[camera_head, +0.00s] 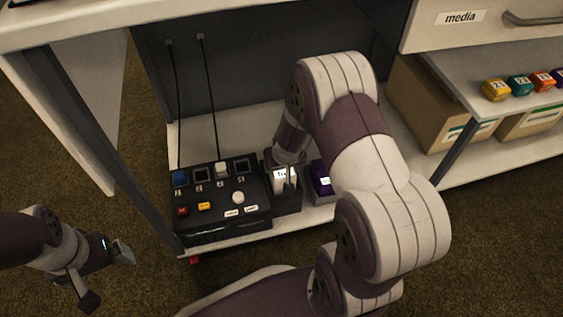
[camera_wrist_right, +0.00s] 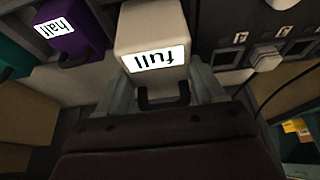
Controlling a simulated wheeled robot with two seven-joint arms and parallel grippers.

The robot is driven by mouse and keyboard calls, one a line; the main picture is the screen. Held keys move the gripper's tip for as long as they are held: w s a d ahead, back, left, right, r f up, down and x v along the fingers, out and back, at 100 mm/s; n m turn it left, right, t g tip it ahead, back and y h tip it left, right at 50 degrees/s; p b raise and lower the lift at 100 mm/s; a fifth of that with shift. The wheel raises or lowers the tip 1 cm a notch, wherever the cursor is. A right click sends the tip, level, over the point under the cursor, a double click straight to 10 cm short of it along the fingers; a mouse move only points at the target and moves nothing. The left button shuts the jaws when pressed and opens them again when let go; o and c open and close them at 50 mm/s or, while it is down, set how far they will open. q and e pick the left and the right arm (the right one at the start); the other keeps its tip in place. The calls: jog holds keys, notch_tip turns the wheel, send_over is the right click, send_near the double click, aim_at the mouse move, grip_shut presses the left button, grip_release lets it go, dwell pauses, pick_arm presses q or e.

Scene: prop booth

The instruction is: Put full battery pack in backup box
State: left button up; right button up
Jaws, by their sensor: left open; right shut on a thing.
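The white battery pack labelled "full" (camera_wrist_right: 152,32) fills the top middle of the right wrist view, with a dark handle at its near end. My right gripper (camera_wrist_right: 163,92) is shut on it, one finger on each side. In the head view the white pack (camera_head: 281,181) is at a small dark box (camera_head: 286,205) beside the charger; whether it rests inside is unclear. My right arm hides most of that gripper. My left gripper (camera_head: 106,275) is open and empty at the lower left, over the carpet. I can read no "backup" label.
A black charger (camera_head: 222,226) with numbered slots and buttons stands left of the dark box, holding a blue and a white pack. A purple "half" pack (camera_wrist_right: 68,28) is close beside the held pack. Cardboard boxes (camera_head: 425,108) and coloured blocks (camera_head: 519,84) are right.

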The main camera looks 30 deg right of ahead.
jog(key=shift+f+b, duration=1.3)
jog(key=shift+f, duration=0.15)
jog(key=o, duration=1.8)
jog(key=shift+c, duration=0.2)
jog(key=shift+f, duration=0.1)
jog(key=p+v, duration=0.8)
jog(key=v, duration=0.4)
jog(key=shift+r, duration=0.35)
jog(key=shift+s, duration=0.2)
